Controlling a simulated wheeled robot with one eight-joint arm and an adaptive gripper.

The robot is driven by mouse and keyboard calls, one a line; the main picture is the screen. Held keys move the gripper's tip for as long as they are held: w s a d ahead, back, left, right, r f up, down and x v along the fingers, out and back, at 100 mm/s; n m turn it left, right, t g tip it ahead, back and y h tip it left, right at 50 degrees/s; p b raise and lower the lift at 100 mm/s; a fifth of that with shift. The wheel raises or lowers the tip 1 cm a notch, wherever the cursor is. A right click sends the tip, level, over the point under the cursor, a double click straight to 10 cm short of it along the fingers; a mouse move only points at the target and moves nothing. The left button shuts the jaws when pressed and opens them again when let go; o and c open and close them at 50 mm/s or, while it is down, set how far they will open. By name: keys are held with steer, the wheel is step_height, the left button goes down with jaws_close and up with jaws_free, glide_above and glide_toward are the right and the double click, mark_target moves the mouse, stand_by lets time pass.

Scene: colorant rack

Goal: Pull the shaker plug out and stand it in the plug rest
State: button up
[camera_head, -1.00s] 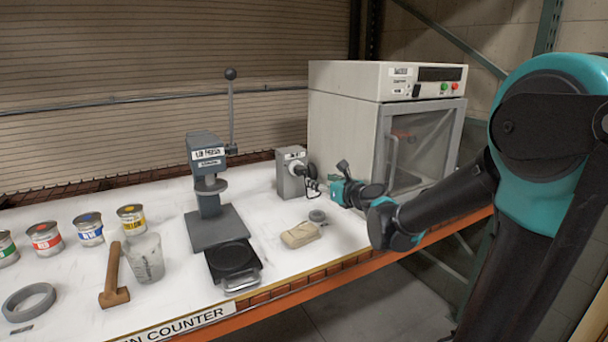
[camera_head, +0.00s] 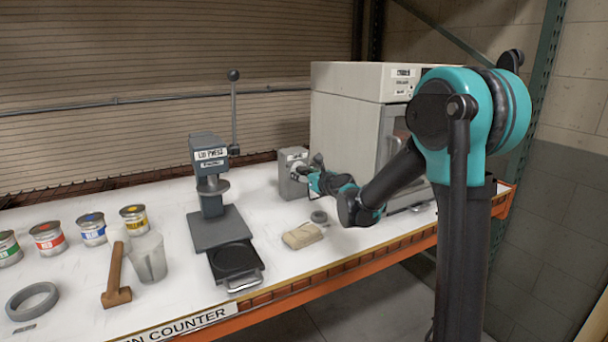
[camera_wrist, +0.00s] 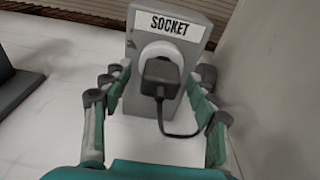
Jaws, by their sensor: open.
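The shaker plug (camera_wrist: 161,78) is a black block seated in the round white face of the grey socket box (camera_wrist: 190,22), which is labelled SOCKET. A black cord hangs from the plug and curves to the right. My gripper (camera_wrist: 163,85) is open, with its fingers on either side of the plug and visible gaps to it. In the head view the socket box (camera_head: 292,175) stands on the counter, and my gripper (camera_head: 308,172) is in front of it and hides the plug. A small grey ring-like piece (camera_head: 319,217) lies on the counter; I cannot tell if it is the plug rest.
The large shaker cabinet (camera_head: 345,115) stands close to the right of the socket. A tan cloth (camera_head: 302,236) lies in front. Paint cans (camera_head: 92,230) are at the far left.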

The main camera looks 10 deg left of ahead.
steer(key=shift+w, duration=0.1)
steer(key=shift+c, duration=0.5)
steer(key=c, duration=1.2)
steer(key=shift+s+d, duration=0.35)
steer(key=shift+s, duration=0.25)
steer(key=shift+f+v, duration=0.1)
steer(key=shift+v, duration=0.65)
steer(key=shift+f+v, duration=0.15)
steer(key=shift+v, duration=0.6)
steer(key=shift+f+v, duration=0.15)
steer(key=shift+v, duration=0.85)
steer(key=shift+f+v, duration=0.15)
steer(key=shift+v, duration=0.85)
